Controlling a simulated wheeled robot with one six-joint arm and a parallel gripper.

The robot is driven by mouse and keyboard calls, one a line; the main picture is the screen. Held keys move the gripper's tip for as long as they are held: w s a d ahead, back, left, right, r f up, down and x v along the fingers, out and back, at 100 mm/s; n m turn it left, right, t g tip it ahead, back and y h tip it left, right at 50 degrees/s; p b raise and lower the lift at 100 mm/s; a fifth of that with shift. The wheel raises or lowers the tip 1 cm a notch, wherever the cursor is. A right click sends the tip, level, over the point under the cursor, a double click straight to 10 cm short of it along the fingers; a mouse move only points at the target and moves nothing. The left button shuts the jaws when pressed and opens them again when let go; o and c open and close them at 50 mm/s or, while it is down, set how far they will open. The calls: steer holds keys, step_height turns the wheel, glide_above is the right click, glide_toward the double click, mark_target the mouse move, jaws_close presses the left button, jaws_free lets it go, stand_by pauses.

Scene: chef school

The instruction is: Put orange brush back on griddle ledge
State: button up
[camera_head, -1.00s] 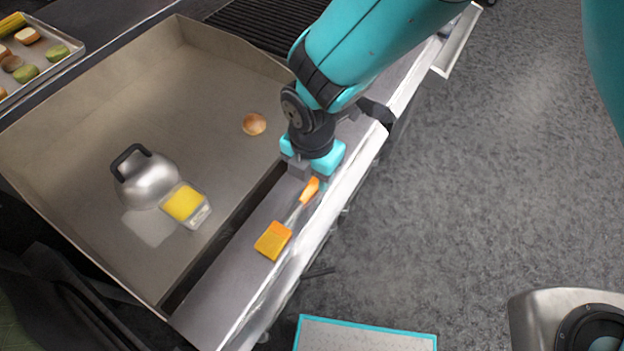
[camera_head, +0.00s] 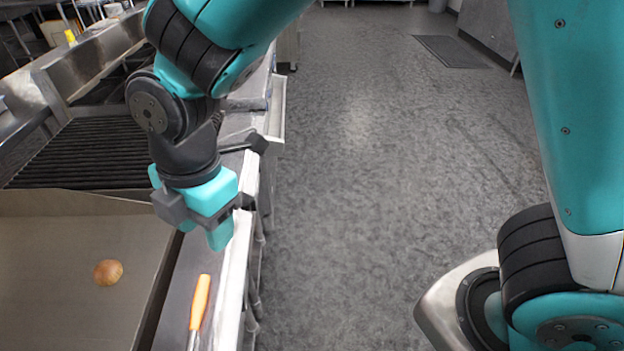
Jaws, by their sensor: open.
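The orange brush (camera_head: 200,300) lies on the griddle ledge (camera_head: 172,312) at the lower left of the head view. Its orange handle points away from me; its bristle end is cut off by the bottom edge. My gripper (camera_head: 205,228) is open, pointing down above the ledge, a little beyond the handle's far end. It appears apart from the brush, with nothing seen between its fingers.
The griddle (camera_head: 50,270) lies left of the ledge with a bun (camera_head: 108,272) on it. A dark grill grate (camera_head: 85,155) is behind it. Open grey floor (camera_head: 400,190) is on the right. A floor mat (camera_head: 450,51) lies far back.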

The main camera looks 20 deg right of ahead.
steer(key=s+d+r+m+y, duration=0.1)
steer(key=s+d+r+m, duration=0.3)
steer(key=d+m, duration=0.3)
steer(key=s+d+r+m+y, duration=0.2)
steer(key=s+d+r+m, duration=0.3)
steer(key=m, duration=0.6)
steer(key=shift+s+d, duration=0.45)
steer(key=shift+d, duration=0.75)
